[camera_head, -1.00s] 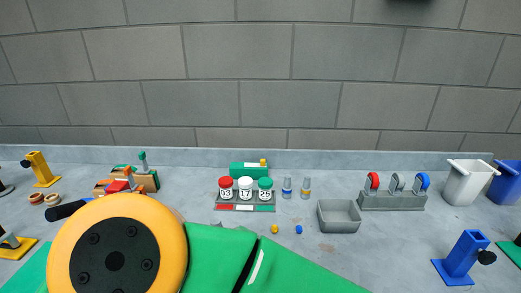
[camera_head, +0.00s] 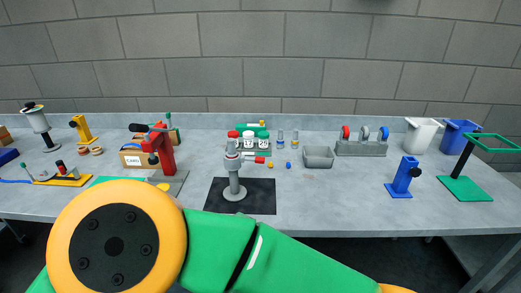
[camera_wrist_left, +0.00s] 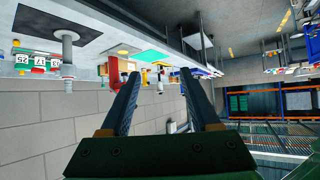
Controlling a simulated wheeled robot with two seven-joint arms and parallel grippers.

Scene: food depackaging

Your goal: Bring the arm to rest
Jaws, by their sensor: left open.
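My left arm (camera_head: 205,240), green with a yellow and black joint, crosses the bottom of the head view in front of the table. The left gripper itself is out of the head view. In the left wrist view my left gripper (camera_wrist_left: 165,100) is open, its two dark fingers spread with nothing between them. That view is tipped over, with the table and its items along the top, beyond the fingers. The right gripper shows in no frame.
On the table (camera_head: 330,205) stand a grey post device (camera_head: 234,175) on a black mat (camera_head: 262,197), a red press (camera_head: 163,150), a grey bin (camera_head: 318,157), a blue stand (camera_head: 403,178) and a green-framed stand (camera_head: 465,187). The table's front right stretch is bare.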

